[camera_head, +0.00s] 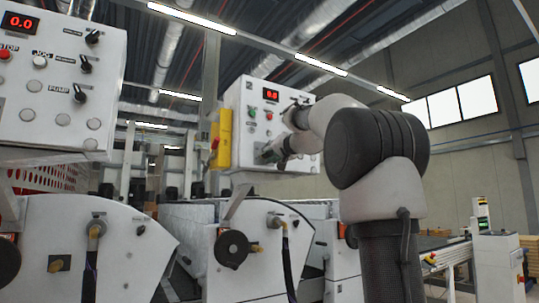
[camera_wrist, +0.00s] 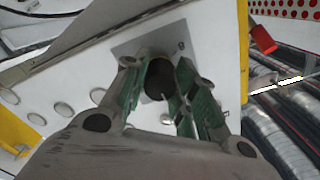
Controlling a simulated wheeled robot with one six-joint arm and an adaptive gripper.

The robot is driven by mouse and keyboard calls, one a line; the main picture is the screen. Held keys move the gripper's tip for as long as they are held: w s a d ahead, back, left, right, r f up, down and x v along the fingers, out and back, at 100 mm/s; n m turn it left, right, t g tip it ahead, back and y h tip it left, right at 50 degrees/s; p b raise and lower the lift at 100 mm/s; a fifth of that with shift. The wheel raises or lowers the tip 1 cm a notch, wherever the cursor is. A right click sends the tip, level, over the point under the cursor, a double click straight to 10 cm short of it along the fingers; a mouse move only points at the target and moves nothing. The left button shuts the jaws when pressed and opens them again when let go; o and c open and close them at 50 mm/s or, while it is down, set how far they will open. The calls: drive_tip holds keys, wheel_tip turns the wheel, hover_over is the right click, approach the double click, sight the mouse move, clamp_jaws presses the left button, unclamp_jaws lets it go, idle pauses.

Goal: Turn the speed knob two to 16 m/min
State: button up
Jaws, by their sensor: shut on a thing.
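My gripper (camera_head: 272,154) reaches the front of the white control panel (camera_head: 240,120) in the middle of the head view. In the wrist view, its two green fingers (camera_wrist: 159,75) are shut on a dark round knob (camera_wrist: 157,82), one finger on each side. The knob sits on a grey square plate (camera_wrist: 150,42) on the white panel. In the head view my gripper hides the knob. A small red display (camera_head: 271,95) at the top of this panel is lit and seems to read 0.0. The knob's scale and pointer cannot be read.
Another white panel (camera_head: 60,130) at the left has a red display (camera_head: 19,22) reading 0.0, black knobs and round buttons. A yellow box (camera_head: 222,138) is on the middle panel's left side.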

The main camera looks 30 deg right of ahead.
drive_tip(key=shift+a+f+m, duration=0.1)
drive_tip(key=shift+f+m, duration=0.05)
drive_tip(key=shift+m, duration=0.15)
idle(0.4)
drive_tip(key=o, duration=1.1)
drive_tip(key=shift+c, duration=0.2)
drive_tip(key=s, duration=1.2)
drive_tip(key=shift+d, duration=0.2)
